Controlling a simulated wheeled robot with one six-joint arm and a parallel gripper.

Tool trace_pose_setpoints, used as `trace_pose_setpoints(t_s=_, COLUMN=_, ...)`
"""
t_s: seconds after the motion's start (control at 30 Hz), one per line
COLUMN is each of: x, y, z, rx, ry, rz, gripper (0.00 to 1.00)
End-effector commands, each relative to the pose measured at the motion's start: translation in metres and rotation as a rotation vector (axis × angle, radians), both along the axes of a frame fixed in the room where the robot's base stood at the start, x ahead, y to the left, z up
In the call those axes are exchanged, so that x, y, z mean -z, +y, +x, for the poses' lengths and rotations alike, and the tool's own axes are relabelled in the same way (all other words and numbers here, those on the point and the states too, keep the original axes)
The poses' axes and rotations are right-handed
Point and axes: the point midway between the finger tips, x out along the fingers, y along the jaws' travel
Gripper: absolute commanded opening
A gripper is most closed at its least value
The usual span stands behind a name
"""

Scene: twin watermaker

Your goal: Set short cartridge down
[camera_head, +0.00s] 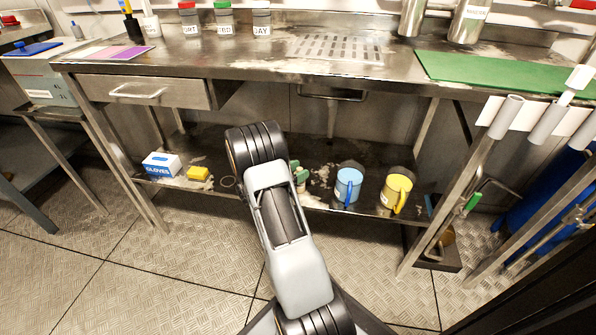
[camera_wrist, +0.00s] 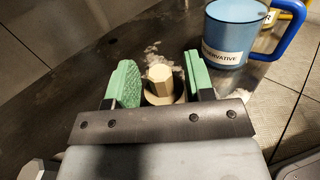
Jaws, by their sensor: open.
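My gripper (camera_wrist: 160,88) is open in the wrist view, with a green pad on each side. A short cream-coloured piece with a faceted top (camera_wrist: 160,74), apparently the short cartridge, stands between the pads with a gap showing on both sides. It appears upright on the dark lower shelf (camera_wrist: 60,70); its base is hidden behind the gripper's dark bar. In the head view my gripper (camera_head: 299,174) is low over the lower shelf, and my arm hides most of what is around it. The cartridge cannot be made out clearly there.
A blue mug (camera_head: 348,184) stands just right of my gripper, with a yellow mug (camera_head: 396,192) beyond it. A gloves box (camera_head: 161,165) and a yellow block (camera_head: 198,173) lie to the left. The steel worktop (camera_head: 270,62) overhangs the shelf. Pale debris lies near the gripper.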

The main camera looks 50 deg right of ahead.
Motion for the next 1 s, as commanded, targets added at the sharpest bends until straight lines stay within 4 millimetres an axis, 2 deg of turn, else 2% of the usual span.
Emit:
trace_pose_setpoints(t_s=0.2, x=-0.006, y=0.001, z=0.000, rx=0.000, ry=0.000, rz=0.000, gripper=0.48)
trace_pose_setpoints(t_s=0.27, x=-0.005, y=0.008, z=0.002, rx=-0.002, ry=0.001, rz=0.001, gripper=0.48)
trace_pose_setpoints(t_s=0.7, x=-0.006, y=0.086, z=0.021, rx=-0.004, ry=0.002, rz=-0.001, gripper=0.48)
trace_pose_setpoints(t_s=1.0, x=-0.008, y=0.115, z=0.025, rx=0.010, ry=-0.017, rz=0.010, gripper=0.48)
